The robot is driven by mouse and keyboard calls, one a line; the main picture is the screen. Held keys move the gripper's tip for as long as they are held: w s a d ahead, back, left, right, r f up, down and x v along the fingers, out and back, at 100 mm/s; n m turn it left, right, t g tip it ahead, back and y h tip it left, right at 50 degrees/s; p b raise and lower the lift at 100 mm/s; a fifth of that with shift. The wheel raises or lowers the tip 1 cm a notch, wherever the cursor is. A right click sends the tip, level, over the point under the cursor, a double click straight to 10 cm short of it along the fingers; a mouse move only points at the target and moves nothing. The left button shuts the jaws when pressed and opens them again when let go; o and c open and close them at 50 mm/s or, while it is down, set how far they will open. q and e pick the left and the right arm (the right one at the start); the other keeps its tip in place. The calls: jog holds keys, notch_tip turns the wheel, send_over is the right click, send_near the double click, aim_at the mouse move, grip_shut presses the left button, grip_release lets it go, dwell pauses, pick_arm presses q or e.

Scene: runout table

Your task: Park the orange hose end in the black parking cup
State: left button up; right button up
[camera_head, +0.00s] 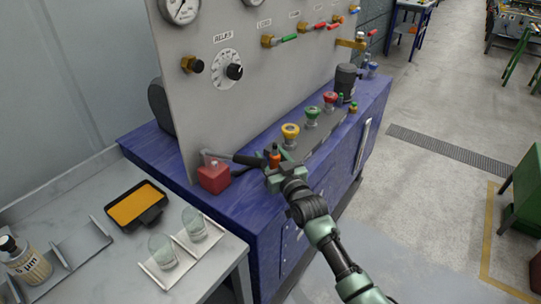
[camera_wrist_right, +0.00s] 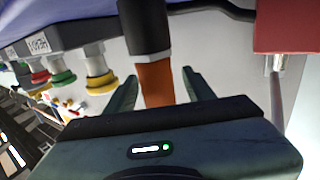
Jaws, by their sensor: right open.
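The orange hose end (camera_head: 275,157) stands at the front edge of the blue bench, near the panel's lower edge. In the right wrist view, the orange piece (camera_wrist_right: 157,84) lies between the two fingers of my right gripper (camera_wrist_right: 160,78), with a gap to each finger. My right gripper (camera_head: 274,168) is open around it. The orange piece meets a black cylinder (camera_wrist_right: 144,27) with a grey rim. I cannot tell whether that cylinder is the black parking cup or part of the hose. My left gripper is not in view.
A black canister (camera_head: 346,80) stands farther back.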

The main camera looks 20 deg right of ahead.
jog(key=s, duration=0.5)
jog(key=s+d, duration=0.1)
jog(key=s, duration=0.1)
jog(key=shift+s+r+b, duration=0.1)
jog(key=shift+s+b, duration=0.15)
jog(key=shift+b, duration=0.05)
